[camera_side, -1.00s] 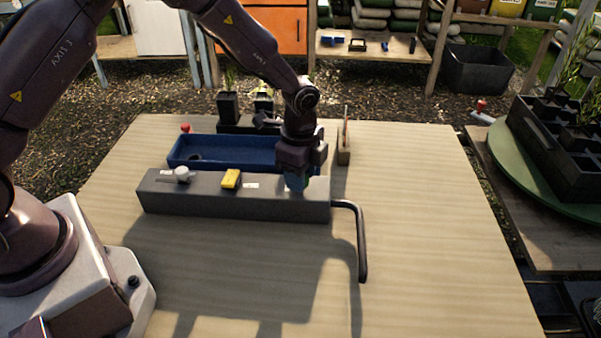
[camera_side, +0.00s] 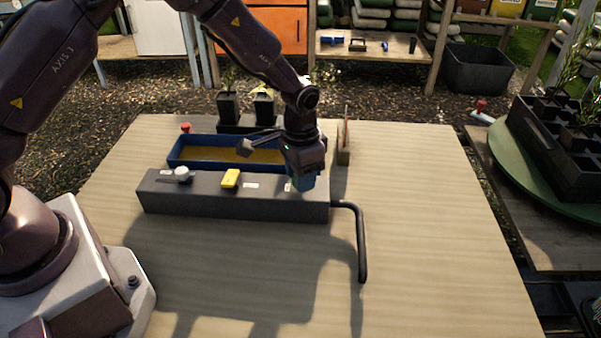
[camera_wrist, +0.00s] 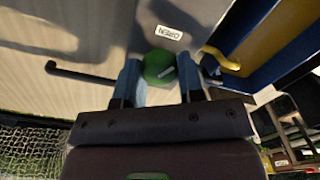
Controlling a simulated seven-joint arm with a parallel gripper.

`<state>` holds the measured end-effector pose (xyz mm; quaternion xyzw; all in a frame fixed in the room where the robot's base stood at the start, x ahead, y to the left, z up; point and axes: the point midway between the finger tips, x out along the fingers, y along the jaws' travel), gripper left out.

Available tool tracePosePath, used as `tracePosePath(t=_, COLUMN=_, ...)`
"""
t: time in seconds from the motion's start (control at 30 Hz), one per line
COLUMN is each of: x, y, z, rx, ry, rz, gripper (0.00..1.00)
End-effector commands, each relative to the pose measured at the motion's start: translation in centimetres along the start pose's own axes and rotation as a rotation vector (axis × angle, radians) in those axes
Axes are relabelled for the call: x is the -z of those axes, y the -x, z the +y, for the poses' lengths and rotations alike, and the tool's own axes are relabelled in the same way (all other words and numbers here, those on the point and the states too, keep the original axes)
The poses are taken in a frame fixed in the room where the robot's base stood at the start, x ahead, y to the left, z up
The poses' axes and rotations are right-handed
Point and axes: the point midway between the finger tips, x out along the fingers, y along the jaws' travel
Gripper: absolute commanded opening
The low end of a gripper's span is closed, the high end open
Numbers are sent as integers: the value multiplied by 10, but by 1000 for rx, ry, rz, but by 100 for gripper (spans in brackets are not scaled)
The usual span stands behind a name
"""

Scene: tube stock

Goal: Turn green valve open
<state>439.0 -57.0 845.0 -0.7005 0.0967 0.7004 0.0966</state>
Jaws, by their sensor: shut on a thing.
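The green valve (camera_wrist: 159,67) is a round green knob on top of the grey box (camera_side: 210,200), at its right end. In the wrist view it sits between the two fingers of my gripper (camera_wrist: 160,75), which is shut on it. In the side view my gripper (camera_side: 301,182) points down at the box's right end and hides most of the valve. A white label reading OPEN (camera_wrist: 168,32) lies on the box close to the valve.
Behind is a blue trough (camera_side: 177,158) with yellowish contents. A dark bent pipe (camera_side: 362,245) leaves the box's right end. The table's right side is clear.

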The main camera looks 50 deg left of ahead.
Motion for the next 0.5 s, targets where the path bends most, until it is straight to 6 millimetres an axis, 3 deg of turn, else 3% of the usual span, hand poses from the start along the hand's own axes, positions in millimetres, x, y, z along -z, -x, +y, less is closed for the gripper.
tracePosePath(t=0.5, x=0, y=1, z=0, rx=0, ry=385, rz=0, gripper=12)
